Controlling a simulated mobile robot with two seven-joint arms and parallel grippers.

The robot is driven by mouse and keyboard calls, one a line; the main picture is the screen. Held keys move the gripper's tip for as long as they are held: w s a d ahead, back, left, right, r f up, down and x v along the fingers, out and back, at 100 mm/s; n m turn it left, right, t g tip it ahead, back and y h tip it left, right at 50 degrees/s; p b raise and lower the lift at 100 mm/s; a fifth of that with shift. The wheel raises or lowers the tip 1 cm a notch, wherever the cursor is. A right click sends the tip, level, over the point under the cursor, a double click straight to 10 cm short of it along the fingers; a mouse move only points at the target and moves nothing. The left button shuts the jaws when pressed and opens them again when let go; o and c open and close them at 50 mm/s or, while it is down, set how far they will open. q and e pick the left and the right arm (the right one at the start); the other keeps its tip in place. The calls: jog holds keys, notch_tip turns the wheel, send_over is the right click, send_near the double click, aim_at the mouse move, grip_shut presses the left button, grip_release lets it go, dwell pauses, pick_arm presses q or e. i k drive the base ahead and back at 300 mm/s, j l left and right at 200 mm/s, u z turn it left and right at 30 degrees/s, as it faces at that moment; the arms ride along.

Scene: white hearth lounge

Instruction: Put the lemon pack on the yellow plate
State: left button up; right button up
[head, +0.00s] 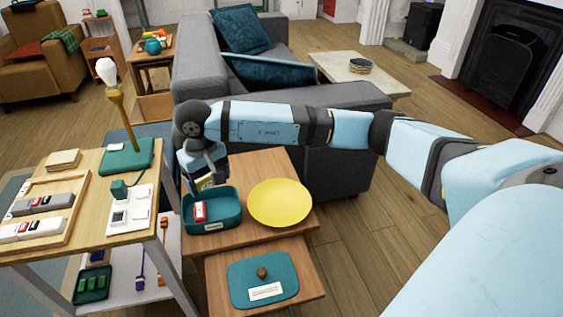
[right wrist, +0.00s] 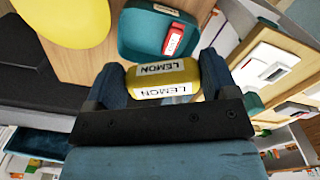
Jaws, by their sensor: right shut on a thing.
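My right gripper (head: 205,178) is shut on the lemon pack (right wrist: 163,80), a yellow pack with white LEMON labels. In the right wrist view, the pack sits between the two fingers of the gripper (right wrist: 163,84). In the head view, only a small part of the pack shows below the wrist, at the back left edge of the teal tray. The yellow plate (head: 280,204) lies empty on the small wooden table, right of the tray. It also shows at the top left of the right wrist view (right wrist: 75,22). My left gripper is not in view.
The teal tray (head: 222,222) holds a red and white pack (head: 200,211). A taller wooden table (head: 85,215) with several items stands left. A grey sofa (head: 330,160) is behind.

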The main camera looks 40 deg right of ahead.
aim_at(280, 204)
jog(key=k+l+u, duration=0.1)
jog(key=l, duration=0.3)
jog(key=k+l+u, duration=0.1)
jog(key=l, duration=0.55)
jog(key=k+l+u, duration=0.15)
jog(key=l, duration=0.15)
